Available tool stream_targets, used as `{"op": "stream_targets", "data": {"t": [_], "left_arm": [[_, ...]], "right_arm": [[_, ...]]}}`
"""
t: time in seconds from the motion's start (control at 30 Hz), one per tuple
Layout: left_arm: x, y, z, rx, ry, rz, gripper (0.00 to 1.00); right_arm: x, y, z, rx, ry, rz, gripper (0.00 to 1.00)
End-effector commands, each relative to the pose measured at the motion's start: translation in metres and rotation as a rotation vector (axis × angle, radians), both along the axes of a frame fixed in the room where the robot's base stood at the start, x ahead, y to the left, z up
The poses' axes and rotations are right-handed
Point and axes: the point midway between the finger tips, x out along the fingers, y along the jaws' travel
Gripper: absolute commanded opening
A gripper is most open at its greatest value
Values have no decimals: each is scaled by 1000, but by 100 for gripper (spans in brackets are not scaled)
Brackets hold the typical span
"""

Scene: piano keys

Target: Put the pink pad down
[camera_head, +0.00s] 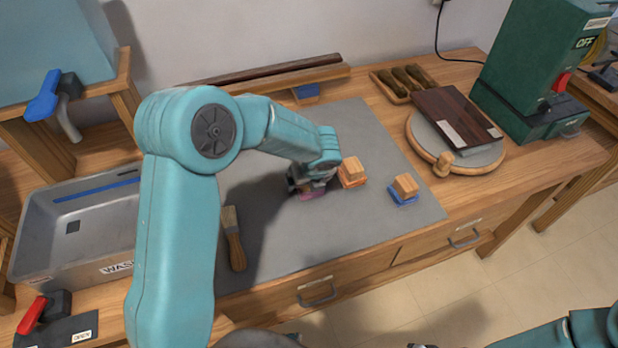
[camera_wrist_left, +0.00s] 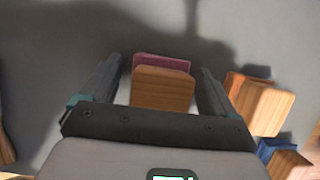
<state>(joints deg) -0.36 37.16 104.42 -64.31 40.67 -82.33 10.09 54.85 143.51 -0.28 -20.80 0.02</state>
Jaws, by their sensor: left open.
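The pink pad (camera_head: 313,194) is on the grey mat (camera_head: 350,225), mostly hidden under my left gripper (camera_head: 308,186) in the head view. In the left wrist view the pink pad (camera_wrist_left: 162,63) shows behind its wooden block (camera_wrist_left: 163,88). My left gripper (camera_wrist_left: 160,72) is open, with one finger on each side of the block and a visible gap at both sides. The pad appears to rest on the mat.
An orange pad with a wooden block (camera_head: 352,172) stands close to the right of my left gripper. A blue pad with a block (camera_head: 404,189) lies farther right. A brush (camera_head: 234,240) lies left. A round board (camera_head: 480,158) is at right. The front of the mat is clear.

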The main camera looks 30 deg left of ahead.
Motion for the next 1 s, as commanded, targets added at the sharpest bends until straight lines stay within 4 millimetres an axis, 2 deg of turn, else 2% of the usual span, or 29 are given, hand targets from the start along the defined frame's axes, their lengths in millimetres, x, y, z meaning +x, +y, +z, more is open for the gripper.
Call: {"op": "stream_targets", "data": {"t": [0.5,0.7,1.0], "left_arm": [[-25,-30,97,-1,-6,-2,91],[-30,-35,113,-1,-4,-2,91],[-30,-35,114,-2,-3,-2,91]], "right_arm": [[0,0,8,0,0,0,0],[0,0,8,0,0,0,0],[0,0,8,0,0,0,0]]}}
